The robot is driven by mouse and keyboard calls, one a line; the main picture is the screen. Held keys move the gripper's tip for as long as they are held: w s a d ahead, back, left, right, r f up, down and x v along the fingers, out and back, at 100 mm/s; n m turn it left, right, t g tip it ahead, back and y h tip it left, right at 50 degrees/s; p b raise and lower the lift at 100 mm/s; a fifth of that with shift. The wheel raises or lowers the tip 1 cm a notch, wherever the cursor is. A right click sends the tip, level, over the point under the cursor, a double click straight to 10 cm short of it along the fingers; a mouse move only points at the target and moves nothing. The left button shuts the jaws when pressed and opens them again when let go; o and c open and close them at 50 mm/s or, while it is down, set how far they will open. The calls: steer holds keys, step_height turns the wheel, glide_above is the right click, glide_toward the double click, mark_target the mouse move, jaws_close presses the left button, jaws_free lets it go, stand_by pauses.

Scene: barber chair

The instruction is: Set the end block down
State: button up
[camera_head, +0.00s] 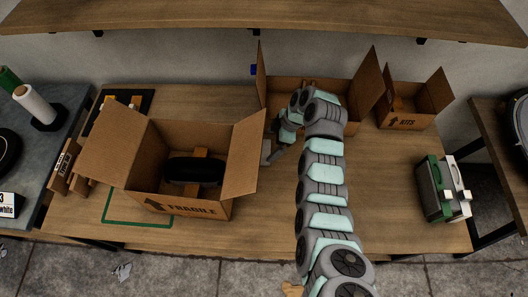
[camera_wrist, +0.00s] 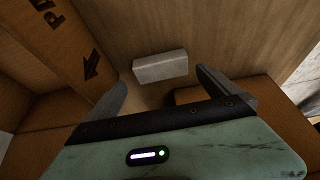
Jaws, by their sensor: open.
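A pale grey block (camera_wrist: 160,67), which looks like the end block, lies on the wooden table in the wrist view. It sits just ahead of my gripper (camera_wrist: 162,82), between the lines of its two fingers. My gripper is open, and a gap shows between each finger and the block. In the head view my gripper (camera_head: 268,154) is low over the table, between the FRAGILE box (camera_head: 190,208) and the back box (camera_head: 285,90).
A printed cardboard face (camera_wrist: 58,40) stands close on the left in the wrist view, with more cardboard (camera_wrist: 260,120) at lower right. The KITS box (camera_head: 405,120) stands at the back right. Green and white cases (camera_head: 443,190) stand at the right.

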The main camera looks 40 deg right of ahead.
mark_target(265, 150)
steer(key=shift+x, duration=2.55)
steer(key=shift+a, duration=0.15)
steer(key=shift+c, duration=0.6)
steer(key=c, duration=1.1)
steer(key=shift+r, duration=0.15)
